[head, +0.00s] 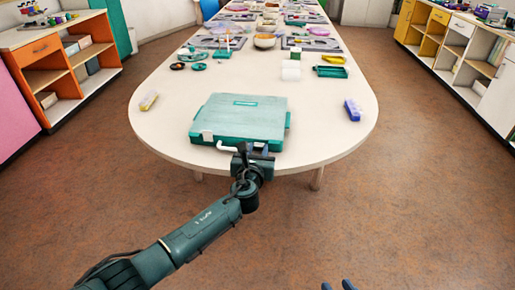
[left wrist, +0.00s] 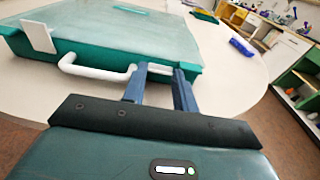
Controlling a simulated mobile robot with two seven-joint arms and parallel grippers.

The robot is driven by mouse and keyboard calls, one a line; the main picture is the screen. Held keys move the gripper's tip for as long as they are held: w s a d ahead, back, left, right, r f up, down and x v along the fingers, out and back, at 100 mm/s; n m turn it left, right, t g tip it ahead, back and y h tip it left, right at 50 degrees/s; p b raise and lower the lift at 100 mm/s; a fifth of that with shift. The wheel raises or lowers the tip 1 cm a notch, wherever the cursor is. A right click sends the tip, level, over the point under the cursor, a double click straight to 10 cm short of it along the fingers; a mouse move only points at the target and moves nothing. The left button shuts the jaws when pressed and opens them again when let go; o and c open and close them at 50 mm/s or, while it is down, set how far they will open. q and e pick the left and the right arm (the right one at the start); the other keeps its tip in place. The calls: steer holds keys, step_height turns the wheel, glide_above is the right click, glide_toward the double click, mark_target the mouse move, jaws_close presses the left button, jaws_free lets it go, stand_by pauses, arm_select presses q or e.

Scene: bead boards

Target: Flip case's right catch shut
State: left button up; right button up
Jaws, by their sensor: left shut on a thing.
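The teal case (head: 240,118) lies closed on the table with its pale lid up and its handle side facing me. Its white left catch (left wrist: 38,37) sits at the lid's front edge, and the white handle (left wrist: 95,69) is right of it. My left gripper (head: 256,150) is at the front edge, right of the handle. In the left wrist view its blue fingers (left wrist: 162,76) are shut on the right catch (left wrist: 160,68), a pale part mostly hidden between them. The tips of my right gripper (head: 337,285) show at the bottom edge, apart and empty.
A blue block-like item (head: 352,110) lies right of the case, and a small yellowish item (head: 148,101) lies left. The table (head: 330,140) is clear just beside the case.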

arm_select(q)
steer(key=o, duration=1)
steer(key=s+p, duration=0.1)
steer(key=s, duration=0.3)
steer(key=s+r+p, duration=0.1)
steer(key=s, duration=0.3)
steer(key=s+p, duration=0.1)
steer(key=s, duration=0.4)
steer(key=shift+s+a+r, duration=0.1)
steer(key=shift+a+r, duration=0.2)
steer(key=shift+a, duration=0.05)
